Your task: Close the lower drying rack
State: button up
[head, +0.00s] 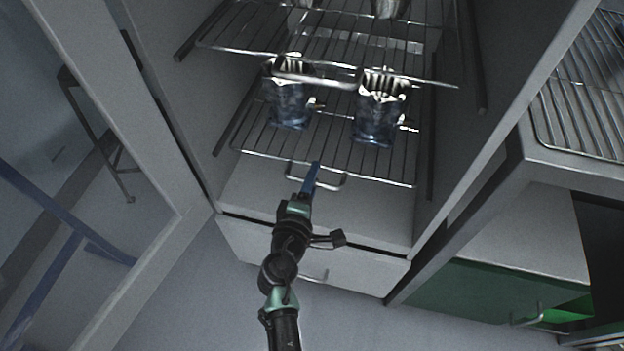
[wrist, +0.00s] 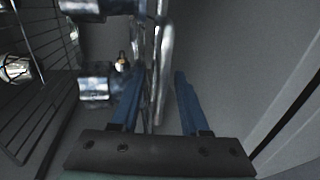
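The lower drying rack (head: 340,165) is a wire shelf inside a tall grey cabinet, with a wire loop handle (head: 335,186) at its front edge. Two shiny bluish machined housings stand on it, one on the left (head: 290,105) and one on the right (head: 377,112). My gripper (head: 316,166), with blue fingers, is at the handle. In the wrist view my gripper (wrist: 158,84) is open, its fingers apart on either side of a metal bar (wrist: 160,75) that looks like the handle. I cannot tell whether a finger touches it.
An upper wire rack (head: 420,77) with its own handle and metal parts is above. A drawer front (head: 345,272) lies below the cabinet opening. The cabinet walls stand close on both sides. A counter with another wire rack (head: 585,90) is at the right. Open floor shows at lower left.

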jog(key=shift+s, duration=0.1)
jog(key=p+v, duration=0.1)
jog(key=v, duration=1.2)
dwell(0.4)
